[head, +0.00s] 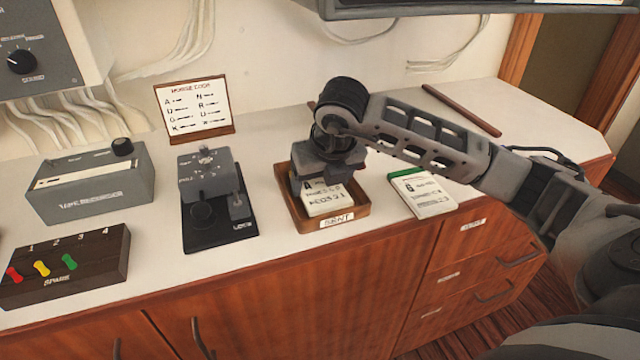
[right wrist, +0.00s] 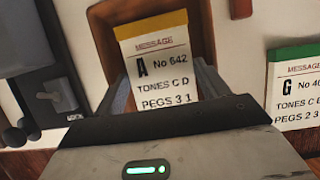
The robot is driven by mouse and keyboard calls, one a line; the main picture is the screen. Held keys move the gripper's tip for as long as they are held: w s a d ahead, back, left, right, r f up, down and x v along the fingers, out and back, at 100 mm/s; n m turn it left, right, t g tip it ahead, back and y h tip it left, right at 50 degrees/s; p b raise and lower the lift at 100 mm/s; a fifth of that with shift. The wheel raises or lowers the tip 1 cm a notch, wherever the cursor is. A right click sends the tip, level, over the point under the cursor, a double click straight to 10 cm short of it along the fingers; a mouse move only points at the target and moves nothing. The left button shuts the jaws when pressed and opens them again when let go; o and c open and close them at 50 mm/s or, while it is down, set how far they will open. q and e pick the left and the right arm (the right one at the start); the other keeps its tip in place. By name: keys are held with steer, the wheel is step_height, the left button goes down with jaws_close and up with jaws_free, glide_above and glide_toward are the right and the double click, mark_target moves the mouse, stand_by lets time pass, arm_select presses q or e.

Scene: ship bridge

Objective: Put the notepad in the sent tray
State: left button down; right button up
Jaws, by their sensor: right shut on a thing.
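A white notepad (head: 328,200) with a yellow top strip, marked A and No 642, is at the wooden sent tray (head: 362,213). It also shows in the right wrist view (right wrist: 157,75), between the fingers of my right gripper. My right gripper (head: 322,180) is shut on this notepad, over the tray. The notepad appears within the tray's rim; I cannot tell whether it touches the tray floor. The tray's rim also shows in the right wrist view (right wrist: 103,14). My left gripper is not in view.
A second notepad with a green strip (head: 422,194) lies right of the tray. A morse key unit (head: 218,200) stands close on the left. A tape recorder (head: 92,182), spark board (head: 66,267) and morse code card (head: 194,108) are farther left. A brown rod (head: 462,110) lies behind.

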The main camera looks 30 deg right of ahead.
mark_target(327, 199)
steer(key=shift+f, duration=0.15)
steer(key=o, duration=0.9)
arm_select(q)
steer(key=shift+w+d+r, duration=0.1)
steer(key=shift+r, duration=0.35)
arm_select(e)
steer(key=shift+o, duration=0.2)
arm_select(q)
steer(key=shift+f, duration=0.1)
arm_select(e)
steer(key=shift+s+r, duration=0.1)
steer(key=shift+r, duration=0.35)
steer(key=v, duration=0.6)
steer(key=shift+s+r, duration=0.25)
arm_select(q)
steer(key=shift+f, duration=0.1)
arm_select(e)
steer(key=shift+a, duration=0.1)
